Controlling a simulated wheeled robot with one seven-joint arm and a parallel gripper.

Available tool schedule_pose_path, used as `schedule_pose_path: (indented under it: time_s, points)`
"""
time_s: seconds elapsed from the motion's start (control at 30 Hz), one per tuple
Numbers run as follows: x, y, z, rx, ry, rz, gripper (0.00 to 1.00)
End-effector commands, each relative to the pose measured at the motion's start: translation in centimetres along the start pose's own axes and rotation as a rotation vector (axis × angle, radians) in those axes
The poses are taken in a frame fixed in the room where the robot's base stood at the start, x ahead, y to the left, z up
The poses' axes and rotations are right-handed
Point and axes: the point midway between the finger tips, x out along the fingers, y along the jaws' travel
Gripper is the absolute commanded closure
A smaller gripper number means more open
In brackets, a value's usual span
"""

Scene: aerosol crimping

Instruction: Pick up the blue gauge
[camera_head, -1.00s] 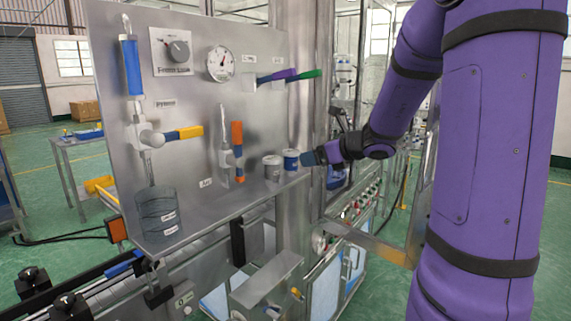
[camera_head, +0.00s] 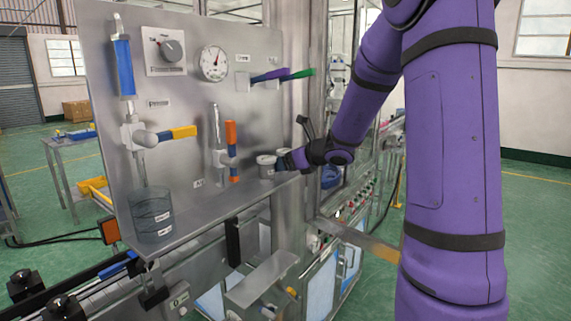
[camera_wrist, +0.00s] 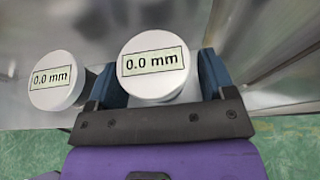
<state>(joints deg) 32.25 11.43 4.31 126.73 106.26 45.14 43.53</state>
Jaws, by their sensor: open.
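In the head view, a grey cylindrical gauge (camera_head: 266,167) stands on the panel's shelf. The blue gauge stood just right of it in the earlier frame and is now mostly hidden by my gripper (camera_head: 284,161). The wrist view shows two round white tops reading "0.0 mm". The right one, taken to be the blue gauge (camera_wrist: 153,65), sits between the two blue fingers of my open gripper (camera_wrist: 163,80); its coloured side is not visible here. The left one, the grey gauge (camera_wrist: 57,80), stands just outside the left finger. I cannot tell whether a finger touches either gauge.
The upright metal panel (camera_head: 190,100) holds a dial, valves and coloured handles close to the gauges. A dark clear cylinder (camera_head: 152,215) stands at the shelf's left end. A metal post (camera_head: 292,110) rises behind the gauges. Below the shelf is machinery.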

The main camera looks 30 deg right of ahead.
Motion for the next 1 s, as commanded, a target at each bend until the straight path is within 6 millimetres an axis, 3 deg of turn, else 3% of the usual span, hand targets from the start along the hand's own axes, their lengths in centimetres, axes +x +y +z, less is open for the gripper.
schedule_pose_path:
  time_s: [0.07, 0.27, 0.57, 0.77, 0.93, 0.97, 1.0]
  points:
    - [0.0, 0.0, 0.0, 0.000, 0.000, 0.000, 0.29]
    - [0.0, 0.0, 0.0, 0.000, 0.000, 0.000, 0.74]
    - [-0.1, 0.0, 0.1, -0.001, -0.001, 0.000, 0.76]
    - [-0.5, 0.0, 1.3, -0.003, -0.002, 0.000, 0.76]
    - [-1.5, 0.0, 3.6, -0.005, -0.004, -0.001, 0.76]
    - [-2.1, 0.1, 3.3, -0.002, -0.001, -0.002, 0.76]
    - [-2.9, 0.2, 2.9, 0.000, 0.000, -0.003, 0.82]
